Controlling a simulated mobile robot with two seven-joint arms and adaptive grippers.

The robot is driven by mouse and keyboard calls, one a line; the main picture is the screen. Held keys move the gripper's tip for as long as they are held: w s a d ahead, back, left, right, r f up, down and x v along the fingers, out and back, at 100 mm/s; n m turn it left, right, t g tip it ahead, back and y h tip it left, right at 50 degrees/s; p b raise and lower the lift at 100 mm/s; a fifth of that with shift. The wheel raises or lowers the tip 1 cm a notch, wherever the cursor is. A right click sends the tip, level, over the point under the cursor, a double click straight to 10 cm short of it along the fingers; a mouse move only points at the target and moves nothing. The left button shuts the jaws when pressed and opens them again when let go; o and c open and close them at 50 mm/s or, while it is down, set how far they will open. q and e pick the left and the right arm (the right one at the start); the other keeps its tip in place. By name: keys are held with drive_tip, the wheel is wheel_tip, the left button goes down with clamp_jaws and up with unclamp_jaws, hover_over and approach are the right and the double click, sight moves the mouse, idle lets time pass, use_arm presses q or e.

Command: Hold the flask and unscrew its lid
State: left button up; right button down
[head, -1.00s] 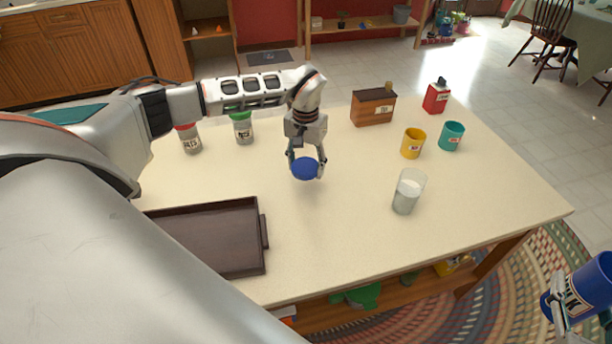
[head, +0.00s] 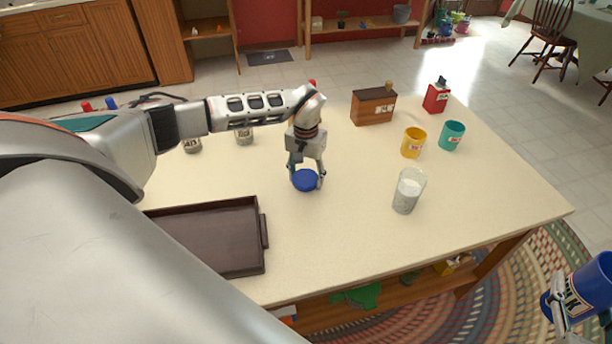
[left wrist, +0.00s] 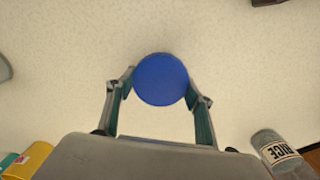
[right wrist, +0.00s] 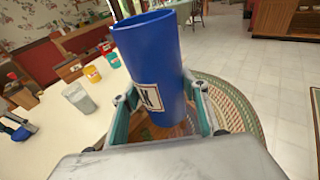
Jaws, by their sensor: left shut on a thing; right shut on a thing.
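The flask (head: 592,287) is a blue cylinder with a white label, without its lid on top, at the lower right of the head view. My right gripper (head: 560,305) is shut around its body, off the table's right front side. The flask also shows upright, slightly tilted, in the right wrist view (right wrist: 150,65). The round blue lid (head: 305,180) is apart from the flask. My left gripper (head: 305,184) points down and is shut on the lid's sides, low over the table's middle. The lid also fills the jaws in the left wrist view (left wrist: 161,79). I cannot tell whether it touches the table.
On the cream table (head: 340,245) are a dark tray (head: 262,262), a glass of white contents (head: 408,192), yellow (head: 413,143) and teal (head: 452,136) mugs, a wooden box (head: 373,108), a red container (head: 437,98) and shakers behind my left arm. The tabletop around the lid is clear.

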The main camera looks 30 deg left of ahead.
use_arm(q)
drive_tip(key=shift+f, duration=0.2)
drive_tip(key=o, duration=1.2)
drive_tip(key=shift+o, duration=0.2)
